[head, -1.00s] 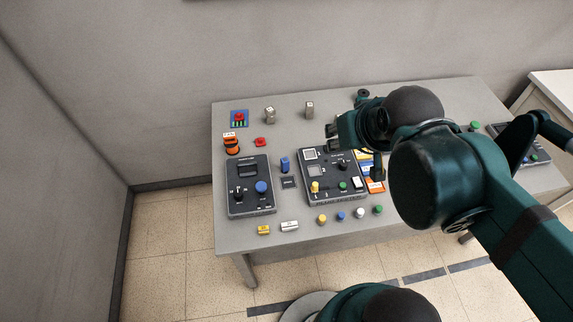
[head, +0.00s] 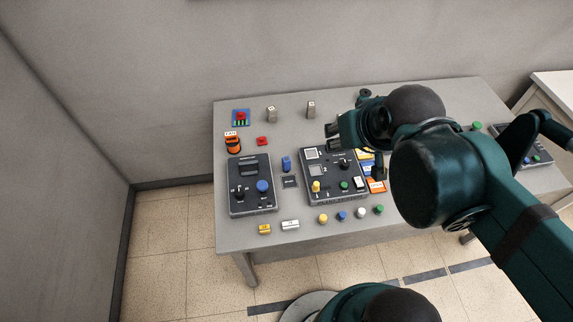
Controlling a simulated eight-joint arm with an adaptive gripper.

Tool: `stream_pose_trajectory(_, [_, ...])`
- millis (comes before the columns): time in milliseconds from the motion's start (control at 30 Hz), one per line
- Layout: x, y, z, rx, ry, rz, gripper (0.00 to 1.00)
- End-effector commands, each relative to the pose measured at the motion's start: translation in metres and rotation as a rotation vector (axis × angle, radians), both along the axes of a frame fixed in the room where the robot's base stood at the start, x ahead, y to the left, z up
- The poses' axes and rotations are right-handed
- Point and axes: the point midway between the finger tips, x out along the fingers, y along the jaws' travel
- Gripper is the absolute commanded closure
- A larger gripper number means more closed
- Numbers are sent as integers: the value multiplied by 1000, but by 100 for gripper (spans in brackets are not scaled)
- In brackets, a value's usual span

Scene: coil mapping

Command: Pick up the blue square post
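The blue square post (head: 286,163) is a small blue upright block on the grey table, between the left and middle dark panels. It stands just behind a small dark square plate (head: 290,182). My gripper (head: 358,152) is to the right of the post, over the right part of the middle panel and clearly apart from the post. My own arm partly hides the gripper. Dark finger-like parts show below the wrist, but their opening is not clear. I see nothing held in it.
The left panel (head: 239,206) and middle panel (head: 330,196) flank the post closely. An orange-black object (head: 232,146) and a red piece (head: 262,141) lie to its left. Several small coloured pieces line the front edge. Bare table (head: 290,134) lies behind the post.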

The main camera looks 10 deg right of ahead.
Motion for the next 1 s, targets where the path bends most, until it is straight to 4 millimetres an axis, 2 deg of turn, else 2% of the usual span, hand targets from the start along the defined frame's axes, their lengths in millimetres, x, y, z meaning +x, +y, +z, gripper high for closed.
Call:
stream_pose_trajectory(233, [10, 4, -5, -47, 29, 64, 66])
stream_pose_trajectory(467, [28, 11, -14, -135, 81, 184, 66])
stream_pose_trajectory(1000, [74, 31, -49, -348, 219, 497, 66])
